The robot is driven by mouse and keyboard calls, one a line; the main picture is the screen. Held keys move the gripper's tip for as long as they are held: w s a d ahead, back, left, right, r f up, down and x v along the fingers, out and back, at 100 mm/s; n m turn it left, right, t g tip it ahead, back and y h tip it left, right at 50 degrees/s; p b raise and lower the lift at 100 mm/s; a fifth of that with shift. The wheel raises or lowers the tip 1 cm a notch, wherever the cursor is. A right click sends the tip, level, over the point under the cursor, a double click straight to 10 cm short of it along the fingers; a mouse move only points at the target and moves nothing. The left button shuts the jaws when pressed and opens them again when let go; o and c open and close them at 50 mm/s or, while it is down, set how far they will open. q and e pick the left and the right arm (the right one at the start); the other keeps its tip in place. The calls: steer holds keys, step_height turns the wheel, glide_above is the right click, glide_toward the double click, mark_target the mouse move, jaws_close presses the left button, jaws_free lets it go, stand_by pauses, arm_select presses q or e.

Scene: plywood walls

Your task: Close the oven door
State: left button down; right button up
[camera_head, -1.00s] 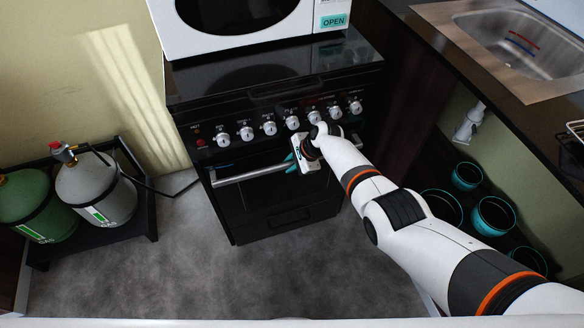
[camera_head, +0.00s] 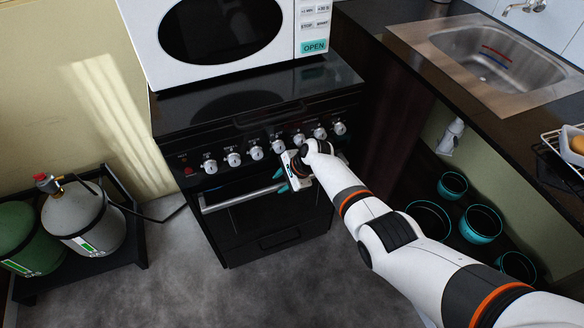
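The black oven (camera_head: 216,187) stands in the middle, with a row of white knobs along its front. Its dark door (camera_head: 255,217) looks upright and close to flush with the front; any small gap at its top is too dark to see. A silver bar handle (camera_head: 235,199) runs across the top of the door. My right gripper (camera_head: 281,181) is at the right end of this handle, its two teal fingertips apart. Whether they touch the handle is unclear, as the gripper body hides that end. My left gripper is out of view.
A white microwave (camera_head: 146,38) sits on the stove top. Gas cylinders (camera_head: 90,225) stand in a black rack at left. A counter with a sink (camera_head: 500,65) is at right, with several teal-rimmed pots (camera_head: 481,222) below. The grey floor before the oven is clear.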

steer(key=p+v, duration=0.3)
steer(key=v, duration=0.6)
steer(key=shift+d+r, duration=0.15)
steer(key=shift+r, duration=0.15)
steer(key=s+d+f+n+h, duration=0.25)
steer(key=s+d+f, duration=0.25)
steer(key=s+f, duration=0.65)
steer(key=s+d+f+n+h, duration=0.1)
steer(key=s+d+f+n, duration=0.35)
steer(key=s+f, duration=0.7)
steer(key=s+d+f+n, duration=0.2)
steer(key=s+f+n, duration=0.1)
steer(key=s, duration=0.7)
steer(key=s+d+f+n+g+h, duration=0.1)
steer(key=s+d+f+n, duration=0.2)
steer(key=s+f, duration=0.3)
steer(key=s+d+f+n+h, duration=0.1)
steer(key=s+d+f+n, duration=0.2)
steer(key=s, duration=1)
steer(key=shift+s+d+f+g, duration=0.2)
steer(key=shift+s+f+g, duration=0.15)
steer(key=shift+f, duration=0.35)
